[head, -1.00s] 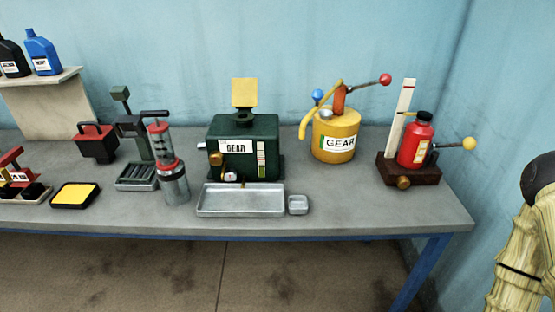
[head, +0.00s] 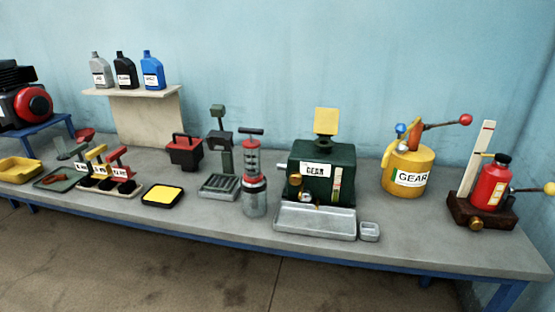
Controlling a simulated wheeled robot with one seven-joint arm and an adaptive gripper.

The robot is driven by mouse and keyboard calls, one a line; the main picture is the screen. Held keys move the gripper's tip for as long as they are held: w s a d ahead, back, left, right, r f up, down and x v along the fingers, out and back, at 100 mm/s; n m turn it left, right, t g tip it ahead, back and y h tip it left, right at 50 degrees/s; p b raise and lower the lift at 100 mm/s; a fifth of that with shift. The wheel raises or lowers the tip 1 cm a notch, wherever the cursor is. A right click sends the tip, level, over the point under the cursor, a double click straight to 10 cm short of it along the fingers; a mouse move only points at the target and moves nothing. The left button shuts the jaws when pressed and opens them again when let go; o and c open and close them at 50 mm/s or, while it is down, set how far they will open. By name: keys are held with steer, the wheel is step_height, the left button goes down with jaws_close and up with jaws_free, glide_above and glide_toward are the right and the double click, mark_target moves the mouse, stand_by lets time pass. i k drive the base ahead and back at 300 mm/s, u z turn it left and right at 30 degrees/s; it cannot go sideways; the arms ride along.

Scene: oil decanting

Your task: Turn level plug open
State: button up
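The dark green gear box (head: 322,173), labelled "GEAR", stands on the grey bench right of the middle in the head view. A yellow flap (head: 326,121) stands up on its top. Low on its front are a brass round knob or plug (head: 295,181) and a small pale round fitting (head: 306,197). I cannot tell which of these is the level plug, or whether it is open. A metal drip tray (head: 315,222) lies in front of the box. My gripper is outside this view.
A yellow "GEAR" can (head: 408,171) and a red bottle (head: 491,187) on a brown base stand to the right. A clear-bodied pump (head: 254,187) stands left of the box. A small metal dish (head: 369,231) sits beside the tray. Floor (head: 200,270) in front of the bench is clear.

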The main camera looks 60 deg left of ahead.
mark_target(296, 178)
steer(key=k, duration=0.35)
steer(key=u, duration=0.7)
